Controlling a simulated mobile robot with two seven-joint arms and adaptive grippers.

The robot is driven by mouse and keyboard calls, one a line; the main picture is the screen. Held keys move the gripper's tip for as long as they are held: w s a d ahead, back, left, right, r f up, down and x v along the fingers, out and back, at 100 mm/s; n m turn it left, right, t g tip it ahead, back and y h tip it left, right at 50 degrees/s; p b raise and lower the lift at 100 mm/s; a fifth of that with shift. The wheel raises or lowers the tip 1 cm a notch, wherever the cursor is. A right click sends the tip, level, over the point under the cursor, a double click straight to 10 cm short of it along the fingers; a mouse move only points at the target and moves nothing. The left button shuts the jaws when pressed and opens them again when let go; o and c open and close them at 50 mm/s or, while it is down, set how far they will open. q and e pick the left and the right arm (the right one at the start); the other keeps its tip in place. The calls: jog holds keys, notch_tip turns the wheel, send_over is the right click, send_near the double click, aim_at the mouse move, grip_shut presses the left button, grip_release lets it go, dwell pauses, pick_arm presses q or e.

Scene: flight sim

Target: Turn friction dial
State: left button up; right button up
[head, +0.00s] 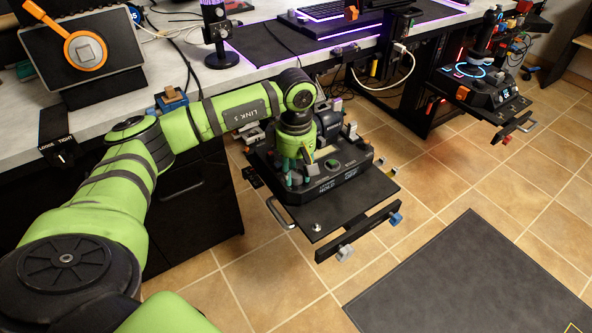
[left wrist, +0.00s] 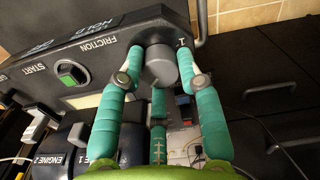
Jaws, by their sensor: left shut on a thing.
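In the head view my left gripper (head: 298,175) reaches down onto the throttle unit (head: 345,185). There its fingers hide the dial. My right gripper is in neither view.
A green START button (left wrist: 71,73) sits beside the dial, with engine levers (left wrist: 45,135) close by. A black LOOSE/TIGHT box (head: 60,135) hangs at the desk edge (head: 100,125). A black shelf (head: 335,205) juts out before the throttle unit.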

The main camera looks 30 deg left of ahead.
pick_arm(q)
jog(key=shift+s+f+m, duration=0.1)
jog(key=shift+m, duration=1)
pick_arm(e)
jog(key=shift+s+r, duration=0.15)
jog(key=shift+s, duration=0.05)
pick_arm(q)
jog(key=o, duration=1.2)
jog(key=shift+c, duration=0.2)
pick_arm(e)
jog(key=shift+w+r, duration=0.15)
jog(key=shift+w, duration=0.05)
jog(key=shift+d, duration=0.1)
